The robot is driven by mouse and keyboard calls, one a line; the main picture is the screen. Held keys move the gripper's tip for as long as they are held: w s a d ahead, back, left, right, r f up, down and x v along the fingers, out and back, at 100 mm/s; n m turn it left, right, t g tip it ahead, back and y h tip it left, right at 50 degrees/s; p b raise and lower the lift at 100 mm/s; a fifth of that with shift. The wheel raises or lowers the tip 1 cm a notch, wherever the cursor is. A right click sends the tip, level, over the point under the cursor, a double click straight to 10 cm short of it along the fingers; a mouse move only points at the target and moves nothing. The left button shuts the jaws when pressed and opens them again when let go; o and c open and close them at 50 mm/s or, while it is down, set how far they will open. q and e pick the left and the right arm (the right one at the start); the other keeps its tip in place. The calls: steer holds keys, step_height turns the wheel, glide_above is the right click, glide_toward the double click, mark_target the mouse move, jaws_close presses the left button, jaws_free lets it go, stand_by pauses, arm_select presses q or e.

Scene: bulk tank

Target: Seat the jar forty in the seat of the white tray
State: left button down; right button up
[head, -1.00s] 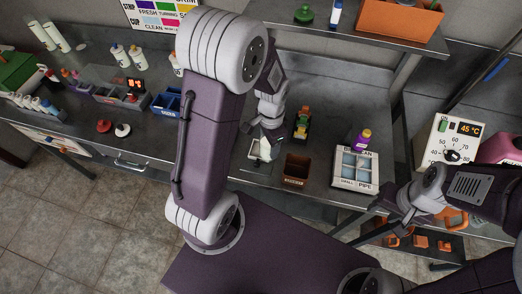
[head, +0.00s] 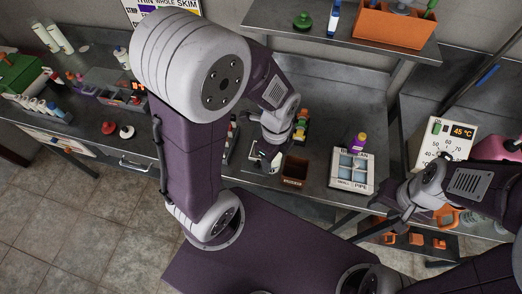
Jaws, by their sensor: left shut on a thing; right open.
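The white tray (head: 335,184) sits on the bench right of centre, with several pale blue compartments and dark lettering on its rims. My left gripper (head: 268,158) is low over the bench, left of the tray and apart from it. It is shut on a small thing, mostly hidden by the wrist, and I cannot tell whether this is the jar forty. A pale patch shows beside the fingers. My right gripper (head: 383,203) is near the bench's front edge, right of the tray; it is open and its fingers are hard to make out.
A small brown bin (head: 294,170) stands between my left gripper and the tray. A purple-and-yellow bottle (head: 359,143) stands at the tray's back edge. Green, yellow and orange items (head: 301,125) stand behind the bin. A temperature box (head: 446,140) is at the right.

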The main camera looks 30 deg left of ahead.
arm_select(q)
steer(key=shift+w+d+r, duration=0.1)
steer(key=shift+d+r, duration=0.15)
steer(key=shift+r, duration=0.2)
steer(key=w+a+f, duration=0.2)
steer(key=f, duration=0.1)
steer(key=w+a+f+p, duration=0.1)
steer(key=w+a+f, duration=0.2)
steer(key=f, duration=0.1)
steer(key=w+a+f, duration=0.3)
steer(key=shift+a+f+p, duration=0.25)
steer(key=shift+f+p, duration=0.05)
steer(key=shift+f, duration=0.05)
steer(key=shift+w+f, duration=0.1)
steer(key=shift+f, duration=0.2)
steer(key=c, duration=0.6)
jaws_free()
steer(key=shift+f, duration=0.1)
